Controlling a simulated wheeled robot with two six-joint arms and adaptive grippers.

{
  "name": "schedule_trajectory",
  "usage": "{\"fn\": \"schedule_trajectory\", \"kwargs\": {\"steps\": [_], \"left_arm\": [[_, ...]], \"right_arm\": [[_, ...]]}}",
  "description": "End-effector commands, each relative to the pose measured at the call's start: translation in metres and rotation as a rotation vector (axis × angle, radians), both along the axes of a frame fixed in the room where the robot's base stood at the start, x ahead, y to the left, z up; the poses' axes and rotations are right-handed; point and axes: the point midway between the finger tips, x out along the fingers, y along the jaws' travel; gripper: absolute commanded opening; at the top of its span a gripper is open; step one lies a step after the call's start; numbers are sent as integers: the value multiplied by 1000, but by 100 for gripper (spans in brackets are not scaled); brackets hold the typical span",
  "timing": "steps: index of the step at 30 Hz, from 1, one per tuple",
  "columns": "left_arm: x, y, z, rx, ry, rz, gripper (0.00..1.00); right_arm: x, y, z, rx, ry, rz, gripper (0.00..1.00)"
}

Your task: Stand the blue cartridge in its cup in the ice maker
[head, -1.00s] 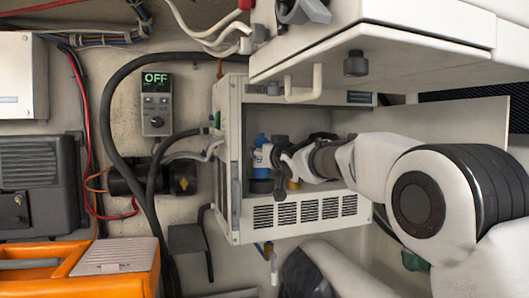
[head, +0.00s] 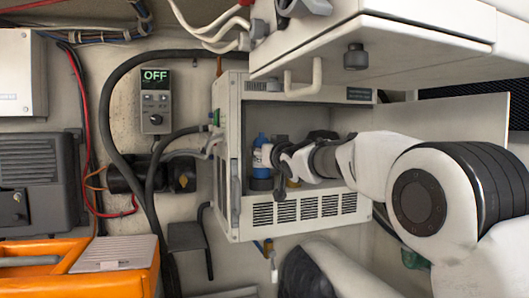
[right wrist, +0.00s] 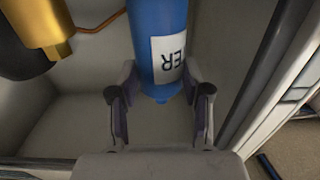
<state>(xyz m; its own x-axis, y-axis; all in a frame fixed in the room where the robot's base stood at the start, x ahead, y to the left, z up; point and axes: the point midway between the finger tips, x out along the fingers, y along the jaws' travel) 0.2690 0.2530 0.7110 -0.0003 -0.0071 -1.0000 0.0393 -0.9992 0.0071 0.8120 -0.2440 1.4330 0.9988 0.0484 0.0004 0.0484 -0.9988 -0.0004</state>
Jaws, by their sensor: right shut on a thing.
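The blue cartridge (head: 262,142) stands upright at the left inside the open white ice maker (head: 290,228), with a white label on its front. My right gripper (head: 272,157) reaches in from the right and is shut on it. My left gripper is not in view.
A brass fitting (right wrist: 47,28) with a copper tube is beside the cartridge. A white raised lid with a handle (head: 303,84) hangs above the opening. The ice maker's door (head: 460,120) stands open at right. A black hose (head: 104,110) runs along the left.

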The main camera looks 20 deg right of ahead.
Motion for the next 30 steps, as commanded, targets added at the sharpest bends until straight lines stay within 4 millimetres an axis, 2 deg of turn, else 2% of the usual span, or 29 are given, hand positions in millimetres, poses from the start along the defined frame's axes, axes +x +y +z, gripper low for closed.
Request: {"fn": "schedule_trajectory", "kwargs": {"steps": [30], "left_arm": [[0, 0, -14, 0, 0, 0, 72]], "right_arm": [[0, 0, -16, -1, -1, 0, 13]]}}
